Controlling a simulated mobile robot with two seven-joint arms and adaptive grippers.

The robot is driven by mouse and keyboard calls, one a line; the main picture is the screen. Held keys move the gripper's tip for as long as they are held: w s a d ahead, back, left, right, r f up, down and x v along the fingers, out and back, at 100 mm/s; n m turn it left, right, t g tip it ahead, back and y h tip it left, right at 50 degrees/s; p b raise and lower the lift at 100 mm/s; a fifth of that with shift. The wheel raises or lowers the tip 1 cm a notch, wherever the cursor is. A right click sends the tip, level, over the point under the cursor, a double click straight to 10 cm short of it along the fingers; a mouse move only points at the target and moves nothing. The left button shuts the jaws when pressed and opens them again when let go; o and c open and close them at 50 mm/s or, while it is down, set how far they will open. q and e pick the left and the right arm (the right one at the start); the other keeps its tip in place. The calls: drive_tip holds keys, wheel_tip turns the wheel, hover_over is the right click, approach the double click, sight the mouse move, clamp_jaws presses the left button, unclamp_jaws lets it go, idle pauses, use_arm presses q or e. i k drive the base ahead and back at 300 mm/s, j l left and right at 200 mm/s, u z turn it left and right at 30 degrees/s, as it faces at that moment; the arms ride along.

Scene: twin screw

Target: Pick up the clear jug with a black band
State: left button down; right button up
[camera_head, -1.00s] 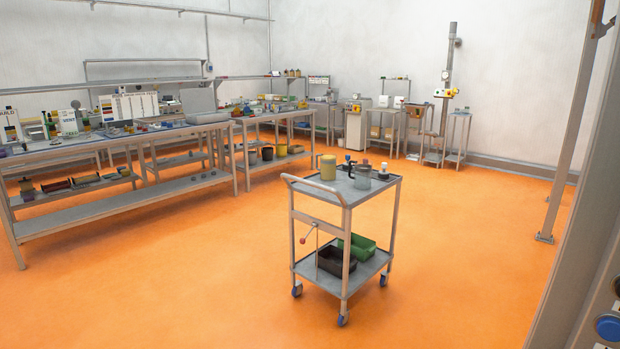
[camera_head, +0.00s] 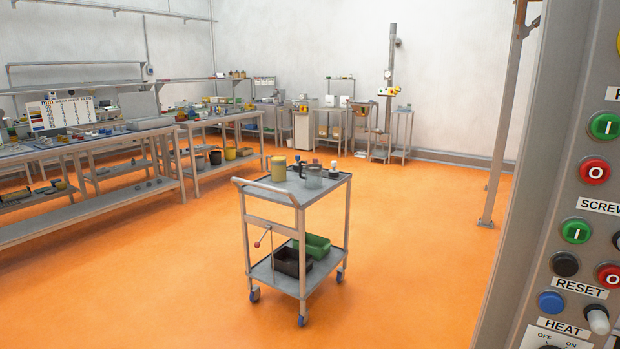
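A clear, greyish jug (camera_head: 314,177) stands on the top shelf of a grey trolley (camera_head: 270,196) in the middle of the view. A black handle-like shape shows at its left; a black band cannot be made out at this size. A yellow container (camera_head: 278,168) stands to its left, and a small dark item with a pale top (camera_head: 333,168) stands behind it to the right. Neither of my grippers is in view.
The trolley's lower shelf holds a green bin (camera_head: 317,246) and a black bin (camera_head: 291,262). Long workbenches (camera_head: 90,146) line the left. A control panel (camera_head: 580,220) with buttons stands close at the right. Orange floor (camera_head: 400,270) around the trolley is clear.

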sight(313, 177)
drive_tip(key=i+j, duration=0.1)
drive_tip(key=i, duration=0.6)
drive_tip(key=i+j, duration=0.1)
drive_tip(key=i, duration=0.55)
